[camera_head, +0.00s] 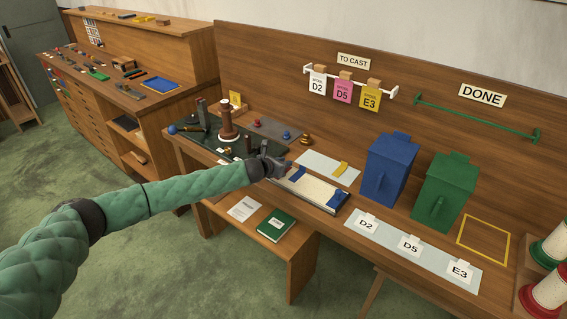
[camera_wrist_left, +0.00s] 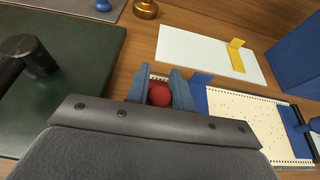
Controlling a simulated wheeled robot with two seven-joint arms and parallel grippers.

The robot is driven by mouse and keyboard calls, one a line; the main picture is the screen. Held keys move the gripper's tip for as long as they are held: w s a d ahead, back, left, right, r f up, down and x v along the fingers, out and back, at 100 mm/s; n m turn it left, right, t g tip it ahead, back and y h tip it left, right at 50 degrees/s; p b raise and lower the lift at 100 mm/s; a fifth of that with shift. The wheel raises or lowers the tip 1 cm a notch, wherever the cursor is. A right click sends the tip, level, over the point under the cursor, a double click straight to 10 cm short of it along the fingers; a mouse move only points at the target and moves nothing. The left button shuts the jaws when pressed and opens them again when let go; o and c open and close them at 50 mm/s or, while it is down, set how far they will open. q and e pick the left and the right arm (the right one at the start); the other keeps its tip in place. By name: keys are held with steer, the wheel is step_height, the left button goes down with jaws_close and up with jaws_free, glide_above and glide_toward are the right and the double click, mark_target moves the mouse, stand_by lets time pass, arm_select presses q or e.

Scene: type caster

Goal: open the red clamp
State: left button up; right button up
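The red clamp shows in the left wrist view as a round red knob (camera_wrist_left: 159,95) at the left end of a perforated paper strip (camera_wrist_left: 250,120). My left gripper (camera_wrist_left: 160,82) has one blue-grey finger on each side of the knob, and the knob fills the gap between them. The rest of the clamp is hidden behind my gripper. In the head view my left gripper (camera_head: 278,166) is at the far left end of the strip's tray (camera_head: 312,189), covering the red clamp. A blue clamp (camera_head: 337,200) sits at the tray's other end. My right gripper is not in view.
A dark green board (camera_wrist_left: 75,80) with a black-capped post lies left of the gripper. A white card with a yellow piece (camera_head: 341,169) lies behind the tray. Blue (camera_head: 388,168) and green (camera_head: 444,192) boxes stand to the right.

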arm_select(q)
jaws_close()
steer(key=shift+r, duration=0.15)
steer(key=shift+w+a+r+n+h+p, duration=0.1)
steer(key=shift+w+a+n+h+p, duration=0.1)
steer(key=shift+n+h+p, duration=0.3)
steer(key=shift+w+a+n+g+p, duration=0.1)
steer(key=shift+a+n+g+p, duration=0.15)
steer(key=shift+n, duration=0.25)
steer(key=shift+w+a+n+h, duration=0.1)
steer(key=shift+w+n+h, duration=0.05)
steer(key=shift+n+h, duration=0.25)
steer(key=shift+w+a+n+g+h, duration=0.2)
steer(key=shift+a+n+g+h, duration=0.25)
steer(key=shift+n, duration=0.35)
steer(key=shift+b, duration=0.35)
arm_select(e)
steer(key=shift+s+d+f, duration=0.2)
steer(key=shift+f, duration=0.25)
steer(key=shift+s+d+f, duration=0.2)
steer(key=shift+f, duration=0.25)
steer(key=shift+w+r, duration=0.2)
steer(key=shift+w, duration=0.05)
